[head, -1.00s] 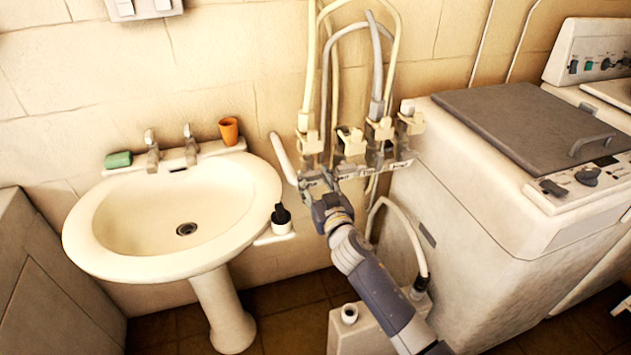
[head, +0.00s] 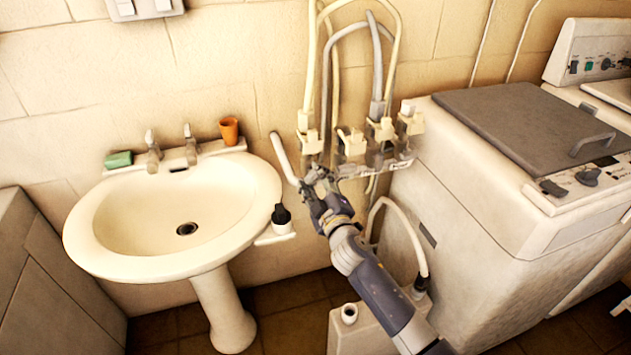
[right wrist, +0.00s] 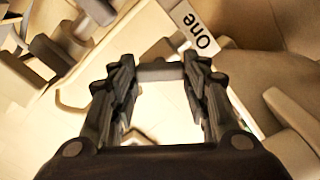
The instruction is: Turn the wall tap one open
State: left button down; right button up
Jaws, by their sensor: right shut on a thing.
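The wall tap one (head: 311,142) is the leftmost of a row of cream taps on the wall, with a pale spout reaching to the left. Its label "One" (right wrist: 195,30) shows beside my fingers in the right wrist view. My right gripper (head: 318,178) is at the lower front of this tap. In the right wrist view, the fingers (right wrist: 160,75) are shut on a short grey bar, which looks like the tap's handle. The gripper hides most of the handle in the head view. My left gripper is not in view.
A washbasin (head: 105,260) with a green soap (head: 118,159) and an orange cup (head: 229,130) stands to the left. A washing machine (head: 450,190) stands close on the right. Hoses (head: 326,80) rise above the taps. A pale container (head: 350,335) stands below my arm.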

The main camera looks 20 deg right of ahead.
jog(key=n, duration=0.4)
jog(key=shift+f+n, duration=0.1)
jog(key=shift+n, duration=1.6)
jog(key=o, duration=1.1)
jog(key=shift+c, duration=0.2)
jog(key=s, duration=1.2)
jog(key=shift+d, duration=0.2)
